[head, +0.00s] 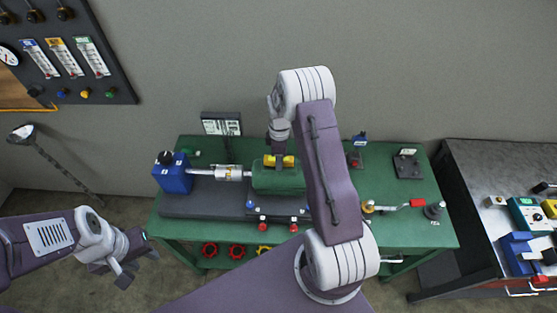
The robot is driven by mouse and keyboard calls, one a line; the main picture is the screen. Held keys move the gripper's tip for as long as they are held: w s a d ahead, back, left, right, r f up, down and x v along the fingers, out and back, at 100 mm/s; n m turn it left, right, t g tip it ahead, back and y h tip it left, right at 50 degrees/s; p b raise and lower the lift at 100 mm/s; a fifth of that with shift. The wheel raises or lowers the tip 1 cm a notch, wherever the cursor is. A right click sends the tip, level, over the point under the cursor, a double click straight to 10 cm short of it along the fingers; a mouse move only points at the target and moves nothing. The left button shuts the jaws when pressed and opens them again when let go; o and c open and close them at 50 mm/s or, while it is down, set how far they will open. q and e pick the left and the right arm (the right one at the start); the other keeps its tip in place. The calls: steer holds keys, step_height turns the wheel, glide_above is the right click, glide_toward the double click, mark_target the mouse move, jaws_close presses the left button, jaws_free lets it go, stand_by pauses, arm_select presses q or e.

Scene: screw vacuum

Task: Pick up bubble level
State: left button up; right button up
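A small yellow block (288,161), which looks like the bubble level, sits on top of the green cylindrical body (275,180) of the machine on the green table. My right gripper (279,151) points down at the yellow block, its dark fingers overlapping the block's middle. Whether the fingers are closed on it is too small to tell. My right arm hides part of the table and the machine's right end. My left gripper (136,267) is at the lower left, off the table, with its fingers apart and nothing between them.
The green table (415,230) holds a blue box (172,178) at the left and a red-handled valve (411,204) at the right. A dark bench (470,170) with tools stands at the right. A gauge panel (75,50) hangs on the wall.

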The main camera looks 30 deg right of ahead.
jaws_close()
steer(key=shift+r+b, duration=0.4)
steer(key=shift+r, duration=0.1)
step_height(320, 180, up, 3)
steer(key=shift+f+b, duration=0.1)
steer(key=shift+b, duration=0.6)
steer(key=s+d+r+b, duration=0.3)
steer(key=s+d+r, duration=0.3)
steer(key=s, duration=0.4)
steer(key=shift+d+r, duration=0.2)
steer(key=shift+r, duration=0.45)
